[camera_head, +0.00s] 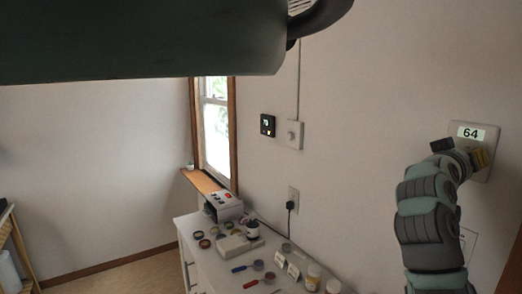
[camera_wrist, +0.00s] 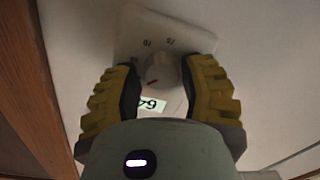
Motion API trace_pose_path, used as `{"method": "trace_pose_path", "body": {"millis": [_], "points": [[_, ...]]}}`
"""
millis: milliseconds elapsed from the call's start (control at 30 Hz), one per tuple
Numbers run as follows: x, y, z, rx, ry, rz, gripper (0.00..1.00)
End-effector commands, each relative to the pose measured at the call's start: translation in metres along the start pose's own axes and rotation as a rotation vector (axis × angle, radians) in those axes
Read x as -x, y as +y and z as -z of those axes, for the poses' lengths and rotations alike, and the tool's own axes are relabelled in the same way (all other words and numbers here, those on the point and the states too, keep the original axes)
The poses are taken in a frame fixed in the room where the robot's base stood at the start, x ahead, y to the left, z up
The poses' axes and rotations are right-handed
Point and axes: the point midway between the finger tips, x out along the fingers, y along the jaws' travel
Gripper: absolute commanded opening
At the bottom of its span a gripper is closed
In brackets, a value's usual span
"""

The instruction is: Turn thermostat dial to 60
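The thermostat (camera_head: 484,136) is a pale plate on the right wall, and its lit display (camera_head: 471,133) reads 64. In the wrist view the plate (camera_wrist: 185,37) appears turned over, with a round dial (camera_wrist: 160,70) that has a red mark and numbers around it. My gripper (camera_wrist: 160,76) is open, with one yellow-and-black finger on each side of the dial. A gap shows between the fingers and the dial. In the head view my gripper (camera_head: 462,155) is at the plate's lower part and hides the dial.
A black wall unit (camera_head: 267,125) and a white switch plate (camera_head: 291,134) are further left on the wall. A white cabinet (camera_head: 205,262) below holds jars, tools and a grey device (camera_head: 224,206). A wooden strip (camera_wrist: 62,85) runs along the left in the wrist view.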

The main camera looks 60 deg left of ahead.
Motion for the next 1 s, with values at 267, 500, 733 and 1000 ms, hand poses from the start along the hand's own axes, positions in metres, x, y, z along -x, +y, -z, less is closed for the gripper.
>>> {"method": "trace_pose_path", "body": {"millis": [267,500,733,1000], "points": [[0.0,-0.001,-0.001,-0.001,-0.001,0.002,0.64],[0.001,-0.001,-0.001,-0.001,-0.001,0.003,0.64],[0.022,-0.002,0.0,0.0,0.003,0.006,0.64],[0.066,-0.003,0.001,0.0,0.006,0.008,0.64]]}}
